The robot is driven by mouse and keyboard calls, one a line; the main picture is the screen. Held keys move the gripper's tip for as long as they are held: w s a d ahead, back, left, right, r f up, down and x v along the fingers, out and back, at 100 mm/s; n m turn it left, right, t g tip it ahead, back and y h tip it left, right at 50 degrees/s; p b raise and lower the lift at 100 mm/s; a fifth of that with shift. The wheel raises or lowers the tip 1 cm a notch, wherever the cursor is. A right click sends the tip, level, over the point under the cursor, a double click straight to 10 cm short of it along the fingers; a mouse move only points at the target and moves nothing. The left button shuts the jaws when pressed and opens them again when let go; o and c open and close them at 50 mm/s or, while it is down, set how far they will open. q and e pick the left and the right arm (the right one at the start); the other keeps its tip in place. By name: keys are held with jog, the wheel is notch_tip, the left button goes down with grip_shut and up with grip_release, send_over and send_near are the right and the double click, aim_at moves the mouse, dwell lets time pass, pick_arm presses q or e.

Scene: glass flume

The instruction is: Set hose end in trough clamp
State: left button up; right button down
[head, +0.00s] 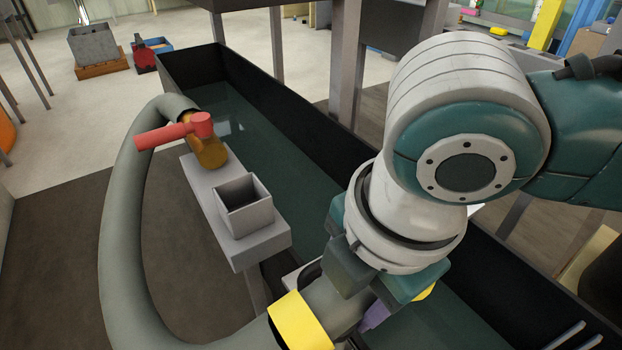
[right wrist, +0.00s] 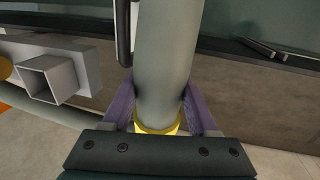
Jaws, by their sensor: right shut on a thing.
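The thick grey-green hose (head: 125,240) loops from a brass valve (head: 208,152) with a red handle down to the front, where it has a yellow band (head: 300,322). My right gripper (head: 378,312) is shut on the hose near this band. In the right wrist view, its purple fingers (right wrist: 160,102) press both sides of the hose (right wrist: 165,55), which runs out of the top of the picture. The hose end is hidden. A dark curved piece on a pale bracket (head: 308,277), perhaps the clamp, is partly hidden beside the hose. My left gripper is not in view.
The long dark trough (head: 290,95) holds water and runs diagonally under my right arm. A grey shelf (head: 262,247) beside it carries an open square box (head: 246,215). The floor left of the shelf is clear.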

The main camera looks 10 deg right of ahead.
jog(key=shift+f, duration=0.5)
dwell(0.4)
jog(key=shift+c, duration=1.5)
grip_release()
jog(key=shift+o, duration=1.1)
jog(key=shift+f, duration=0.1)
